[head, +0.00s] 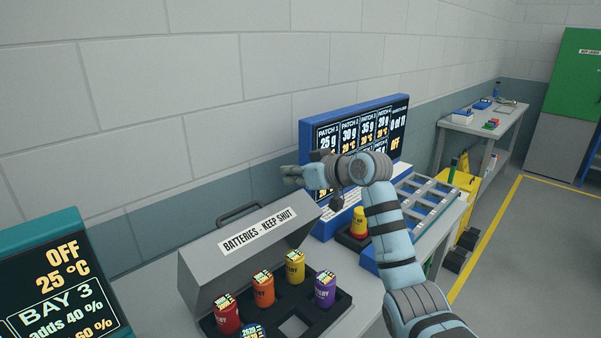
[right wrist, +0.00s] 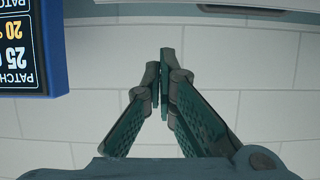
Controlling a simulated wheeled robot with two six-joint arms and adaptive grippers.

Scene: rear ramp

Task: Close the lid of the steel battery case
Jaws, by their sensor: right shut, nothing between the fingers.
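The steel battery case stands on the bench in the head view, its grey lid (head: 245,245) raised and leaning back, with a dark handle on top and a label reading "BATTERIES - KEEP SHUT". The left gripper does not show.
A blue-framed display (head: 304,135) stands behind my right arm. A yellow item (head: 358,222) sits in a dark holder right of the case. A teal display (head: 60,270) reading "BAY 3" is at the left. The wall behind the lid is bare.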

